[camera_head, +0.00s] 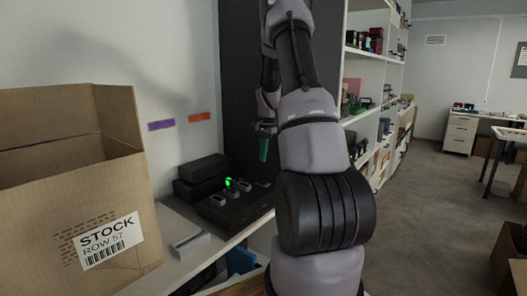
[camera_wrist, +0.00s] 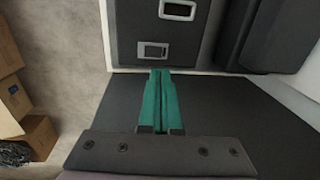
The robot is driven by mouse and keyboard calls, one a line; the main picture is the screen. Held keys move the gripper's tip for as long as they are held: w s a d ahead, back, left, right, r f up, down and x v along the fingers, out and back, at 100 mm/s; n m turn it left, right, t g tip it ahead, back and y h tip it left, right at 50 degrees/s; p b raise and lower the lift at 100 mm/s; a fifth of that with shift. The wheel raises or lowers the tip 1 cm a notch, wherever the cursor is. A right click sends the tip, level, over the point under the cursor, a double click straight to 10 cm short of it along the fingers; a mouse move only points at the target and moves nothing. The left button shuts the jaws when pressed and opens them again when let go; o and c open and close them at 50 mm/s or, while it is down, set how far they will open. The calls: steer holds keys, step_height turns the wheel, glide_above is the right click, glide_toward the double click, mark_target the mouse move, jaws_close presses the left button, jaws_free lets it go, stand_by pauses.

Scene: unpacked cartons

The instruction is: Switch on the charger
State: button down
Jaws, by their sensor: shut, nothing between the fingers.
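The charger (camera_head: 236,207) is a flat black box on the white shelf in the head view. It has grey-framed parts on top, and a green light glows on it. In the wrist view the charger's dark top (camera_wrist: 130,25) shows at the upper middle, with a grey-framed slot and a smaller grey-framed part that looks like a switch. My gripper (camera_head: 264,158) has green fingers, pointing down above the charger's far side. In the wrist view my gripper (camera_wrist: 161,71) is shut and empty, its tips appearing just below the switch-like part. Contact cannot be told.
An open carton marked STOCK (camera_head: 70,200) stands at left. Black boxes (camera_head: 203,176) sit behind the charger, and a grey block (camera_head: 189,243) lies in front. A tall dark panel (camera_head: 236,90) rises beyond it. Filled shelves (camera_head: 372,60) stand to the right, with open floor beyond.

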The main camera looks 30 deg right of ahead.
mark_target(261, 181)
steer(key=f, duration=0.6)
steer(key=w+f, duration=0.1)
steer(key=f, duration=0.2)
steer(key=shift+a, duration=0.2)
steer(key=shift+w+a+f, duration=0.1)
steer(key=shift+f, duration=0.15)
steer(key=shift+r, duration=0.1)
steer(key=shift+s+d+r, duration=0.15)
steer(key=shift+s+d, duration=0.2)
steer(key=shift+s, duration=0.45)
step_height(261, 181, up, 14)
steer(key=s, duration=0.1)
steer(key=shift+s+d, duration=0.25)
steer(key=shift+d, duration=0.1)
